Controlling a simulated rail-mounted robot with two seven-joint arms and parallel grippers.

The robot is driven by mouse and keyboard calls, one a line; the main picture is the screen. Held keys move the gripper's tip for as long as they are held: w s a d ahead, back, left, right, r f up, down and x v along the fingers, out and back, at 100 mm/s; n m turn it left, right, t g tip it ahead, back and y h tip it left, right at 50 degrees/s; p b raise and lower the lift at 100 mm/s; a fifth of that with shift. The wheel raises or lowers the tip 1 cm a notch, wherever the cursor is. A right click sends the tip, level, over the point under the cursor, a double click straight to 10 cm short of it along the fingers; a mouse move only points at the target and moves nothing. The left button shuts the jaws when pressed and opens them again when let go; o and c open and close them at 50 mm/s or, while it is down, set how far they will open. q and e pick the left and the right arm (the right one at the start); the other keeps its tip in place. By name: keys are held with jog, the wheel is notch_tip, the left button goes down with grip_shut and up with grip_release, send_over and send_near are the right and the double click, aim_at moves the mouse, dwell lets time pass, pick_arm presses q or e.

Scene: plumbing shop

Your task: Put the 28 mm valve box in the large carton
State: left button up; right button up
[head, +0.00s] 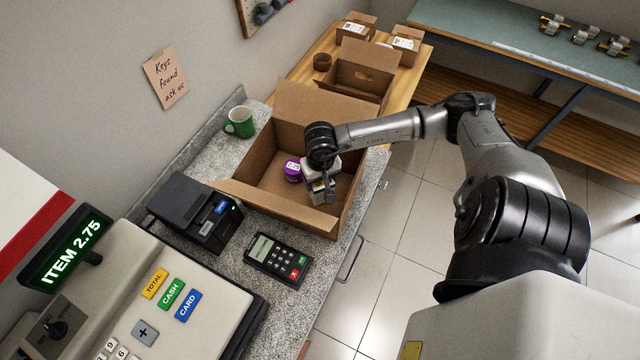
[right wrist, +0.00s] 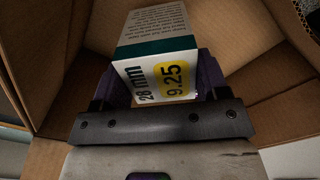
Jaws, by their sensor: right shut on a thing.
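The 28 mm valve box (right wrist: 160,85) is white and dark green, with "28 mm" and a yellow "9.25" label in the right wrist view. My right gripper (head: 321,190) is shut on it, with a finger on each side. In the head view the gripper and the mostly hidden box are down within the opening of the large carton (head: 270,206), near its right side. The carton is open, with flaps spread, on the grey counter. Whether the box touches the carton floor cannot be told. My left gripper is not in view.
A purple round thing (head: 292,170) with a white label is inside the carton, left of my right gripper. A card reader (head: 278,258), a black printer (head: 195,212) and a green mug (head: 239,122) stand nearby. A smaller open carton (head: 357,78) is behind.

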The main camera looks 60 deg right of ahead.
jog(key=shift+f+p, duration=0.3)
jog(key=shift+f, duration=1.55)
jog(key=shift+f, duration=0.15)
jog(key=o, duration=1.3)
